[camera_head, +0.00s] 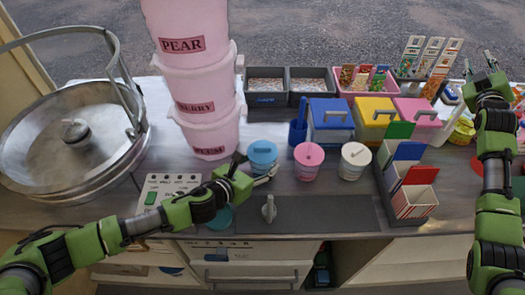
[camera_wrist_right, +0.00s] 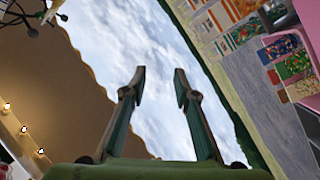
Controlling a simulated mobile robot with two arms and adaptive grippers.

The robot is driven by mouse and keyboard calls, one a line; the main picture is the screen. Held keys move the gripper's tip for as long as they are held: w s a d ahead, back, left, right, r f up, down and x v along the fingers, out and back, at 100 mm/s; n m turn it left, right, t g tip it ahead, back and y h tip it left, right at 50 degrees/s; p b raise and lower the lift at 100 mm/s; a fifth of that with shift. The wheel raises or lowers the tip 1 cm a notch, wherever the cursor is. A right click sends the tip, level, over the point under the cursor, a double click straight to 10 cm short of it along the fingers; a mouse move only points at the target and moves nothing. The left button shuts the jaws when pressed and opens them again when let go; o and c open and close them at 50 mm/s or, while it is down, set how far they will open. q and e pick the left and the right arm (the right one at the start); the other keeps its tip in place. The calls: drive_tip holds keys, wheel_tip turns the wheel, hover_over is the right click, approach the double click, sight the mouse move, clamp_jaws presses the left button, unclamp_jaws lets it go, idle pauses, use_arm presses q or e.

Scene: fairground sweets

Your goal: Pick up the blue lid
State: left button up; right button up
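A small tub with a round blue lid (camera_head: 262,150) stands on the counter, left of a pink-lidded tub (camera_head: 309,155) and a cream-lidded tub (camera_head: 355,156). My left gripper (camera_head: 256,168) is open at the front left of the blue-lidded tub. One finger is at the tub's left and the other in front of it; I cannot tell whether they touch it. A blue-lidded box (camera_head: 331,113) stands further back. My right gripper (camera_head: 479,64) is raised at the far right, open and empty; its spread fingers also show in the right wrist view (camera_wrist_right: 160,85).
Stacked pink buckets (camera_head: 208,104) and a large metal pan (camera_head: 75,165) stand at the left. Yellow (camera_head: 376,108) and pink boxes and a rack of striped cartons (camera_head: 415,202) stand to the right. A control panel (camera_head: 165,195) lies near my left arm.

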drive_tip(key=w+a+f+n+g+y, duration=0.1)
drive_tip(key=w+a+y, duration=0.3)
drive_tip(key=a, duration=0.8)
drive_tip(key=w+a+f+n+g+y, duration=0.1)
drive_tip(key=w+a+f+y, duration=0.3)
drive_tip(key=a, duration=0.8)
drive_tip(key=s+a+r+n+g+y, duration=0.1)
drive_tip(key=a+r+n+g+y, duration=0.15)
drive_tip(key=a, duration=1.15)
drive_tip(key=s+a+r+n+g+y, duration=0.1)
drive_tip(key=a+r+n+g+y, duration=0.2)
drive_tip(key=a, duration=1.1)
drive_tip(key=n+g+h, duration=0.5)
drive_tip(key=g, duration=0.5)
hover_over(262, 147)
drive_tip(key=shift+t, duration=0.25)
drive_tip(key=f, duration=0.9)
drive_tip(key=d+f, duration=0.1)
drive_tip(key=f, duration=0.4)
drive_tip(key=shift+w, duration=0.2)
drive_tip(key=shift+s+a+f, duration=0.1)
drive_tip(key=shift+a+f, duration=0.1)
drive_tip(key=shift+f, duration=1.3)
drive_tip(key=shift+s+a+f, duration=0.1)
drive_tip(key=shift+a+f, duration=0.05)
drive_tip(key=shift+f, duration=1.3)
